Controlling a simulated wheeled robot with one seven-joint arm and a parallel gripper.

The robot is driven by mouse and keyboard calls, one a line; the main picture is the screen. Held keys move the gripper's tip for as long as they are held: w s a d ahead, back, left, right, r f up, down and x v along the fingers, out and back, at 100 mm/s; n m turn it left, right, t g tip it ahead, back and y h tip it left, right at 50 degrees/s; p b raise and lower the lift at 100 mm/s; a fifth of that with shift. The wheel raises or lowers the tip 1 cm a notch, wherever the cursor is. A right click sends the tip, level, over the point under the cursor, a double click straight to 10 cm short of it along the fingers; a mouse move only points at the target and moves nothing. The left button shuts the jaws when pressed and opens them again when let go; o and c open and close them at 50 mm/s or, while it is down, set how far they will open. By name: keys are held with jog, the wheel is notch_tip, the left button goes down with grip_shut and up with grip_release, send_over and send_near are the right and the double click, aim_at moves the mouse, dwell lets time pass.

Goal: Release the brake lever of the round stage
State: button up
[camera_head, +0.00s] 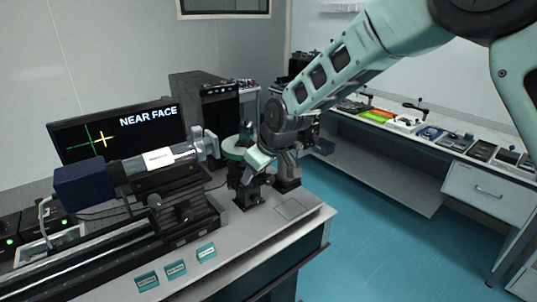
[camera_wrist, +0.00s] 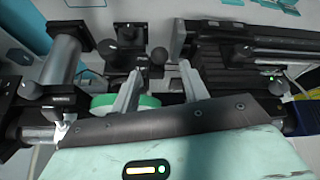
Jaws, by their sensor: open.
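The round stage shows as a green-rimmed disc (camera_head: 234,152) on a dark mount near the right end of the bench. In the wrist view its green rim (camera_wrist: 146,101) is partly hidden behind my fingers. My gripper (camera_wrist: 161,72) is open, with its two grey fingers apart over the stage area and nothing seen between their tips but dark hardware. A black ball knob (camera_wrist: 158,56) appears close to the fingertips; I cannot tell whether it is the brake lever. In the head view my gripper (camera_head: 258,160) is just right of the disc, its fingertips not clearly seen.
A long rail (camera_head: 95,255) carries a cylindrical tube (camera_head: 158,160) with a blue box (camera_head: 82,185), left of the stage. A monitor (camera_head: 120,130) reading NEAR FACE stands behind. Small teal labels (camera_head: 176,268) lie along the front. A side bench (camera_head: 400,150) is at right, past clear floor.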

jog(key=b+v, duration=0.2)
jog(key=v, duration=0.8)
jog(key=shift+r, duration=0.2)
jog(key=shift+s+d, duration=0.1)
jog(key=s+d+f+g+h, duration=0.1)
jog(key=s+d+f, duration=0.2)
jog(key=s, duration=0.8)
jog(key=s+d+f+m+g+h+b, duration=0.1)
jog(key=s+d+f, duration=0.2)
jog(key=s, duration=0.8)
jog(key=s+d+f+m+g+h+b, duration=0.1)
jog(key=s+d+f, duration=0.3)
jog(key=s, duration=0.7)
jog(key=shift+g, duration=0.6)
